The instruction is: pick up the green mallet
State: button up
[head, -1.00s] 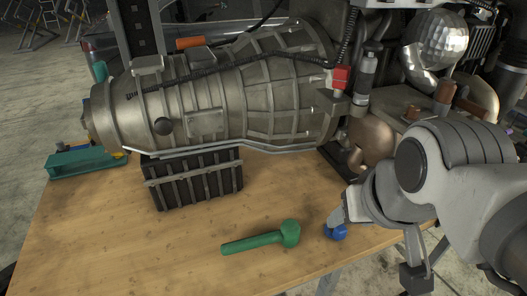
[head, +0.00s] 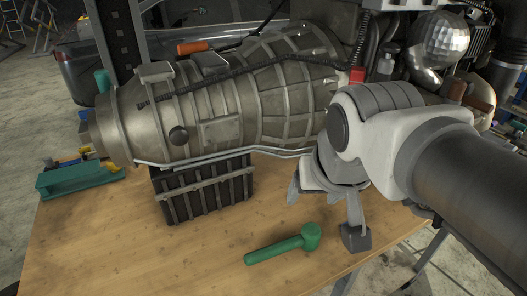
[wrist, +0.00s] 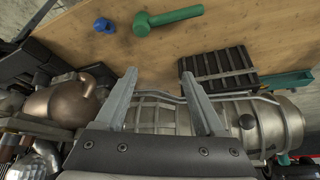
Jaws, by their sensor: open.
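The green mallet (head: 285,245) lies flat on the wooden table near its front edge, its round head to the right and its handle to the lower left in the head view. It also shows in the wrist view (wrist: 167,18) at the top, beyond the fingertips. My gripper (wrist: 160,80) is open and empty, its two fingers apart with nothing between them. In the head view my gripper (head: 325,202) is above the table, just behind and above the mallet's head, apart from it.
A large metal engine (head: 220,105) lies across the back of the table. A black ribbed crate (head: 205,187) stands below it. A teal tool (head: 80,179) is at the left. A small blue object (wrist: 104,25) lies near the mallet's head. The front left of the table is bare.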

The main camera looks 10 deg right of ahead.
jog(key=w+a+m+b, duration=0.25)
jog(key=w+m, duration=0.25)
jog(key=w, duration=0.9)
jog(key=m+g+p, duration=0.3)
jog(key=m+g, duration=0.3)
jog(key=m, duration=0.2)
send_over(293, 240)
notch_tip(293, 240, down, 12)
jog(key=shift+m, duration=0.3)
jog(key=f, duration=0.6)
jog(key=f+b, duration=0.1)
jog(key=f, duration=0.5)
jog(key=shift+w+a+f, duration=0.15)
jog(key=shift+w, duration=0.05)
jog(key=shift+s+f, duration=0.2)
jog(key=shift+f, duration=2.45)
jog(key=shift+d, duration=0.2)
grip_shut()
